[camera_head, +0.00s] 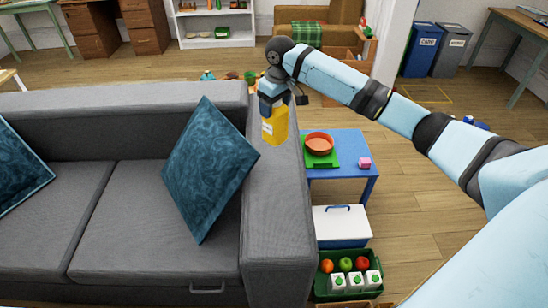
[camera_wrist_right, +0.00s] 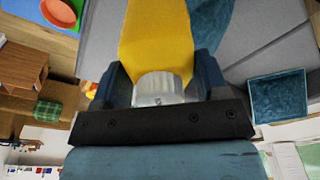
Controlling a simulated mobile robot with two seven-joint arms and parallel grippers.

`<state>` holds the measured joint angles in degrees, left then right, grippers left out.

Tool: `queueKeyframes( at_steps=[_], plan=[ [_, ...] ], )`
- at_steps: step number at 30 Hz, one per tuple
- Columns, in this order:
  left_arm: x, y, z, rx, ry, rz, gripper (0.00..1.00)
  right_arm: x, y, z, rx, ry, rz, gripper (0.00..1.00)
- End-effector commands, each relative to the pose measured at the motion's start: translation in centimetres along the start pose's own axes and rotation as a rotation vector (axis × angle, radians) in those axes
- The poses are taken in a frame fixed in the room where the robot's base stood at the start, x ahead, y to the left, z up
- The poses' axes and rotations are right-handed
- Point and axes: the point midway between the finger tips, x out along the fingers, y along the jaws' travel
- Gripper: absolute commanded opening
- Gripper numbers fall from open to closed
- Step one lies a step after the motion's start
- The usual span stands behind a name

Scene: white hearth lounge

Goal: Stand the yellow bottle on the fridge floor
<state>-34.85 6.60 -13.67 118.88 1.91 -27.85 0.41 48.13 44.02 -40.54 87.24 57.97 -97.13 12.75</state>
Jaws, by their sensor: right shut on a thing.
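The yellow bottle (camera_head: 275,127) hangs upright from my right gripper (camera_head: 272,105), above the right arm of the grey sofa. It has a pale label on its side. In the right wrist view the yellow bottle (camera_wrist_right: 158,35) has a whitish cap (camera_wrist_right: 158,88) between the two fingers of my right gripper (camera_wrist_right: 158,85), which is shut on it. I cannot tell whether the bottle touches the sofa arm below. No fridge that I can make out shows in either view. My left gripper is not in view.
The grey sofa (camera_head: 130,215) with teal cushions (camera_head: 210,165) fills the left. A blue table (camera_head: 340,190) holds a green board and an orange bowl (camera_head: 319,143). A white-lidded box (camera_head: 342,222) and a green crate (camera_head: 322,290) of fruit and cartons stand in front. Wooden floor lies beyond.

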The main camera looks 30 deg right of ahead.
Motion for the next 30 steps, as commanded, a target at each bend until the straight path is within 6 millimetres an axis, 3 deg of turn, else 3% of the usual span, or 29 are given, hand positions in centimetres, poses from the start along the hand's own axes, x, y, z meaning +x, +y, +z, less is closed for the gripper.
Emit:
queueKeyframes(
  at_steps=[15, 25, 30],
  plan=[
    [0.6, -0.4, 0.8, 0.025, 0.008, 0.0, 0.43, 12.6, 0.0, 1.6, 0.001, -0.002, 0.0, 0.11],
    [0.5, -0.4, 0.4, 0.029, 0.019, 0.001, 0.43, 15.5, 0.0, 1.9, 0.0, 0.0, 0.0, 0.11],
    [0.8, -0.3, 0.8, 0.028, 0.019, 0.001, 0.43, 18.1, 0.0, 2.3, 0.0, -0.001, 0.001, 0.11]
  ],
)
